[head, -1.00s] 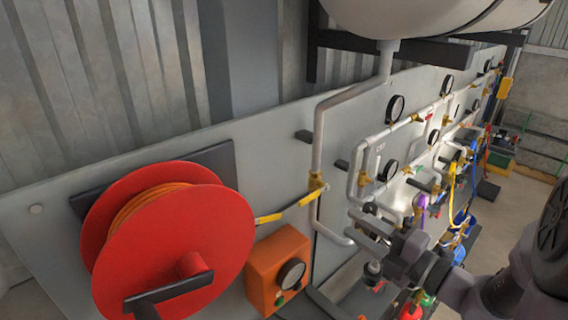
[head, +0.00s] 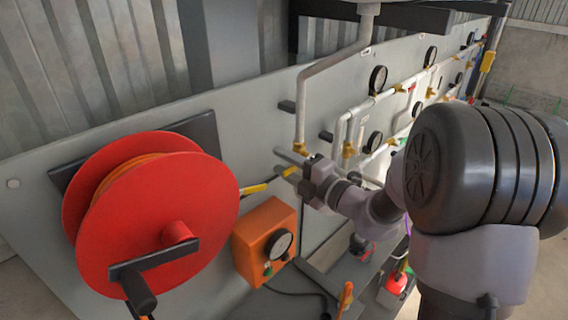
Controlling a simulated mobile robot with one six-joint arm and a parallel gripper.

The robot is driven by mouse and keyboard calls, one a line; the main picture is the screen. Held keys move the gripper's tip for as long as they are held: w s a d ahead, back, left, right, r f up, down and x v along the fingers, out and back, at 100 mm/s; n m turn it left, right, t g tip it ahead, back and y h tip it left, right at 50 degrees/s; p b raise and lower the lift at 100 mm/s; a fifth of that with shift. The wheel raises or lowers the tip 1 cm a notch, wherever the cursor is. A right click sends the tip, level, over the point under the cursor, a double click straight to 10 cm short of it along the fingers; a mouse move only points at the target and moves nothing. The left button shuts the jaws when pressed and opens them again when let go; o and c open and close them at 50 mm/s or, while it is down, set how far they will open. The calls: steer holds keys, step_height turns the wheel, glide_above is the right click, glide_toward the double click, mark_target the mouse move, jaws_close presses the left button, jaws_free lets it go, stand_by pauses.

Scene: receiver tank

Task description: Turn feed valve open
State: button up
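A yellow-and-dark lever-like bar (head: 253,189) slants up to the right toward a brass fitting (head: 300,149) on the white vertical pipe below the tank. I take this for the feed valve, but its label is not readable. My gripper (head: 284,160) is at the bar's right end, just below the brass fitting, its two grey fingers pointing left. The fingers look spread, one above the other. The yellow right end of the bar shows beside the lower finger; I cannot tell whether they touch. My wrist hides the lower pipe.
A red hose reel (head: 150,215) with a crank stands out at the left. An orange box (head: 265,240) with a gauge is below the bar. Gauges (head: 378,79) and white pipes fill the panel (head: 240,130) to the right. My arm covers much of the right side.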

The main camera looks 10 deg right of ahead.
jaws_close()
stand_by(1.3)
